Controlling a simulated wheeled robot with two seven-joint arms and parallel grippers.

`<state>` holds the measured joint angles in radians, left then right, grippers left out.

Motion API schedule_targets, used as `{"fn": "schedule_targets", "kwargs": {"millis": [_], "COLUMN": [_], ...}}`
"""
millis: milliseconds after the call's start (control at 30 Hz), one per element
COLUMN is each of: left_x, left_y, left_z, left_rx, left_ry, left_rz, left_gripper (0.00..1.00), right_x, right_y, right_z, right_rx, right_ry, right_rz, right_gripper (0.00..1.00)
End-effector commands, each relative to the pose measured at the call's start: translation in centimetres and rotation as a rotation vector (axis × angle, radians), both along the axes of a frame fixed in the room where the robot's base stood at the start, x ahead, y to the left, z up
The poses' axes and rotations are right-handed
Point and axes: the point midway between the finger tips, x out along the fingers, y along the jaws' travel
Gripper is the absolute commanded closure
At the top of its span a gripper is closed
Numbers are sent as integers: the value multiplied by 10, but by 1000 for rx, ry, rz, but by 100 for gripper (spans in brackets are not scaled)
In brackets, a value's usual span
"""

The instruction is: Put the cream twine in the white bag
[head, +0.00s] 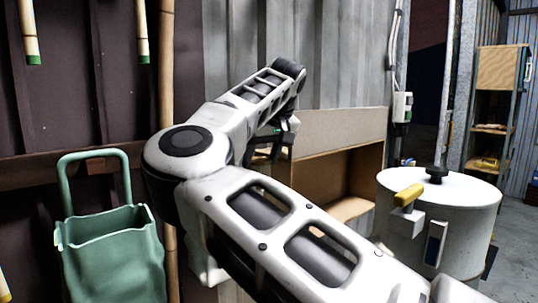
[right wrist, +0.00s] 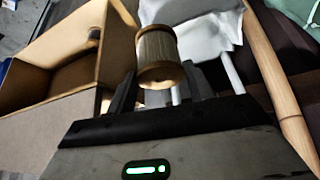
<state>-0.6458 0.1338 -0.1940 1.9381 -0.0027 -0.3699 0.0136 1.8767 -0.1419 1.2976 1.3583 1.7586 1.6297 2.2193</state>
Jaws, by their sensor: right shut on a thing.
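The cream twine (right wrist: 157,48) is a spool with wooden ends, seen in the right wrist view between the fingers of my right gripper (right wrist: 157,88). The gripper is shut on it. The white bag (right wrist: 205,28) shows as pale, folded material just behind and to the right of the spool; I cannot tell from this view how far apart they are. In the head view my right gripper (head: 272,138) is partly hidden behind my own arm, and neither the twine nor the white bag can be made out there. My left gripper is not in view.
A brown open box (head: 340,135) stands behind my arm; it also shows in the right wrist view (right wrist: 50,118). A green bag with a handle (head: 112,255) is at left. A bamboo pole (head: 166,70) leans at the wall. A white drum (head: 455,205) stands at right.

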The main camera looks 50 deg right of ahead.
Motion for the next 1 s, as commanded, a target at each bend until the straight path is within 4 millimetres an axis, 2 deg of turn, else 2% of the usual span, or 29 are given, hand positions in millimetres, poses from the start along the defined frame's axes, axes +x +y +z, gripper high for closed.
{"fn": "schedule_targets", "kwargs": {"millis": [400,900,933,1000], "left_x": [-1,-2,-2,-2], "left_y": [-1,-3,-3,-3], "left_z": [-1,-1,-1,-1], "left_rx": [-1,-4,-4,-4], "left_ry": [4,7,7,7], "left_rz": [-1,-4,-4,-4], "left_gripper": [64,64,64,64], "right_x": [33,41,41,40], "right_y": [-4,-4,-4,-4], "right_z": [-4,-5,-5,-4], "right_rx": [1,2,2,2], "right_ry": [0,-2,-2,-2], "right_rz": [2,0,0,0], "right_gripper": [72,72,42,23]}}
